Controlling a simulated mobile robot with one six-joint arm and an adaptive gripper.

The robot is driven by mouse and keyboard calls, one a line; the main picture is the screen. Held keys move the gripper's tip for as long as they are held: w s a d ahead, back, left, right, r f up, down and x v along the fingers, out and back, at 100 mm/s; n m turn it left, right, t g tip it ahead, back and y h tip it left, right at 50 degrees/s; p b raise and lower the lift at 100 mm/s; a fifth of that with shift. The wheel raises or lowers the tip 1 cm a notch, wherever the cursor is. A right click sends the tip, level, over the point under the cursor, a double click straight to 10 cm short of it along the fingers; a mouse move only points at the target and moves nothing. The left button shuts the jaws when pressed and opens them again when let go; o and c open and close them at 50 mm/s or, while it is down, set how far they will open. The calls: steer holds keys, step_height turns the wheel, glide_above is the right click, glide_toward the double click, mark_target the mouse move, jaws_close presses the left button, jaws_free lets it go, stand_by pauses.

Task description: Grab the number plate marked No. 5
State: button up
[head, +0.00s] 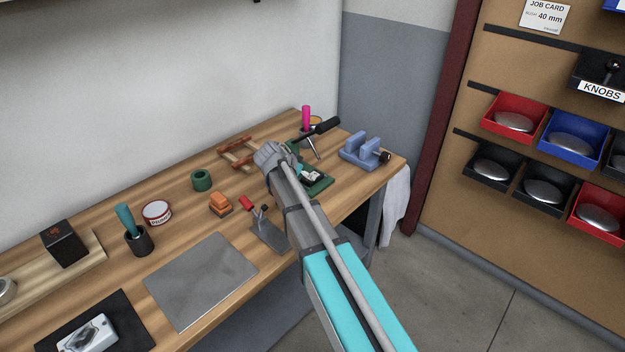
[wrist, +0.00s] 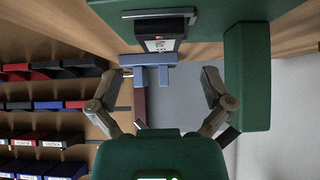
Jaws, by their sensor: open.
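A small dark block with a white, marked face (wrist: 165,44) sits at the green base in the wrist view; its lettering is too small to read surely, so I cannot confirm No. 5. In the head view, small white and black pieces (head: 311,175) show on the green stand (head: 322,186), partly behind my arm. My gripper (wrist: 164,76) is open and empty in the wrist view, its fingers spread either side of the line to the block and short of it. In the head view my gripper is mostly hidden by my wrist.
A green upright (wrist: 246,78) stands close to the right finger in the wrist view. A blue vise-like block (head: 362,151) is right of the stand. A black-handled lever (head: 322,128) and a magenta handle (head: 306,117) rise behind. A red-handled clamp (head: 268,231) stands left of my arm.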

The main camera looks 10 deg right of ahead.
steer(key=shift+b+x, duration=1.55)
steer(key=shift+x, duration=0.85)
steer(key=c, duration=1.3)
steer(key=shift+r, duration=0.1)
step_height(320, 180, up, 3)
steer(key=p, duration=0.3)
steer(key=shift+r+p, duration=0.2)
steer(key=shift+p, duration=0.1)
steer(key=s+d, duration=0.3)
steer(key=s, duration=0.2)
steer(key=s+d, duration=0.7)
steer(key=s, duration=0.2)
steer(key=shift+s+d, duration=0.25)
steer(key=shift+s, duration=0.1)
